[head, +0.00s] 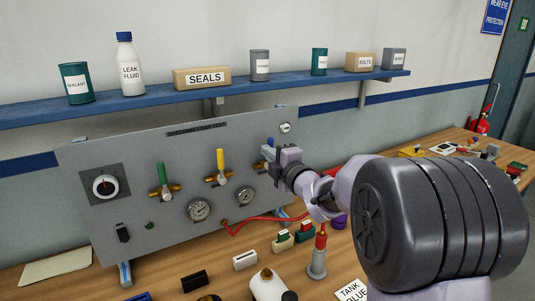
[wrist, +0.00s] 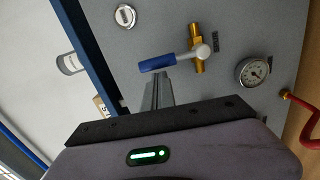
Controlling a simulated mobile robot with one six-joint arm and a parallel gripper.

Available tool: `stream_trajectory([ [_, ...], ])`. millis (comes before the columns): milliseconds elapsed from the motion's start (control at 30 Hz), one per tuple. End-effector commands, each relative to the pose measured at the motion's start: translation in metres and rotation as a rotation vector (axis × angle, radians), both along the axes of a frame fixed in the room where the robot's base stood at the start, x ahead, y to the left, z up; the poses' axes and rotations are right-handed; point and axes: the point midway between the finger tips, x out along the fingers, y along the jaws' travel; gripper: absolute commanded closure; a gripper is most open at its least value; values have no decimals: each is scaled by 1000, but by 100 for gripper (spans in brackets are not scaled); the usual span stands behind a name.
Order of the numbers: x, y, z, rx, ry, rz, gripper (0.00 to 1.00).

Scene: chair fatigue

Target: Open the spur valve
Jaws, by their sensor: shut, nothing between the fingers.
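The grey panel (head: 120,215) carries several lever valves with brass bodies: one with a green handle (head: 161,173), one with a yellow handle (head: 220,160), one with a blue handle (wrist: 157,63). In the head view the green and yellow handles point up. The blue-handled valve is mostly hidden behind my gripper (head: 268,154) there. In the wrist view its handle lies across its brass body (wrist: 197,48), with the free end toward the shelf. My gripper (wrist: 157,82) is shut and empty, its tips beside the blue handle; I cannot tell whether they touch.
Pressure gauges (head: 199,210) and a red hose (head: 250,222) are below the valves. A blue shelf (head: 150,101) with bottles, tins and boxes runs above the panel.

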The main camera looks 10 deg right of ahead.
Motion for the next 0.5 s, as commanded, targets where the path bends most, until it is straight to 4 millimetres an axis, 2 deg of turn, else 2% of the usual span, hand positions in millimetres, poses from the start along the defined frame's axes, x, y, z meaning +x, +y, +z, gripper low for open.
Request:
stream_trajectory([
  [267,1,-5,1,52,17,-1,100],
  [500,5,-14,4,186,60,-1,100],
])
